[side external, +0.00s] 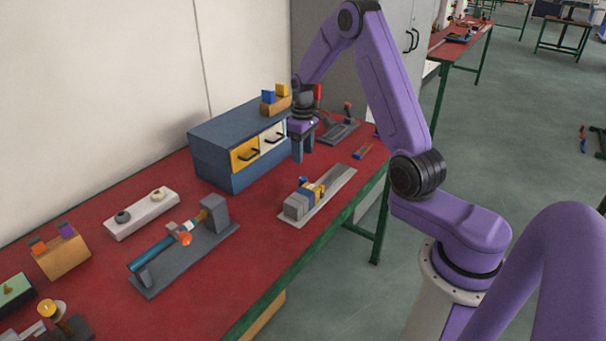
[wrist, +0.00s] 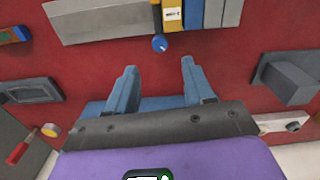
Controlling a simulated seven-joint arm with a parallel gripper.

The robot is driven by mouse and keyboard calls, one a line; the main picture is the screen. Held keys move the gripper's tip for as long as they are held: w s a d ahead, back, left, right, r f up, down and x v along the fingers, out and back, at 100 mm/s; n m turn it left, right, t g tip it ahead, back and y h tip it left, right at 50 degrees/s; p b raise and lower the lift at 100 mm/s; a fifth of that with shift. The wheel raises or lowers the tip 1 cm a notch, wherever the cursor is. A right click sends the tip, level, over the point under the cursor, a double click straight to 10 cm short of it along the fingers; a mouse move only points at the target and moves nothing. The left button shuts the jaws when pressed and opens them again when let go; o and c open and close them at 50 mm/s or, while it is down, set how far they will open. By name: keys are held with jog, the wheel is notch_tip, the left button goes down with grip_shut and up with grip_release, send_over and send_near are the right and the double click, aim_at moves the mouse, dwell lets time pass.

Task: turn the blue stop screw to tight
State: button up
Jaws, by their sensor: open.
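In the side view the screw (side external: 304,181) is a small blue spot on the device on a grey base plate (side external: 338,184). My gripper (wrist: 159,68) is open and empty, its two blue-grey fingers on either side of the screw's line but short of it. In the side view my gripper (side external: 304,158) points down beside the cabinet, behind the device and apart from the screw.
A blue cabinet (side external: 213,158) with yellow and white drawer fronts stands close to my gripper. A small orange-and-blue block (side external: 362,151) lies right of the device. A grey fixture with a blue cylinder (side external: 152,251) stands at left. Red table surface is clear around the device.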

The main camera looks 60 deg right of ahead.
aim_at(303, 178)
notch_tip(303, 178, down, 9)
jog(key=shift+r, duration=0.2)
dwell(0.3)
grip_shut()
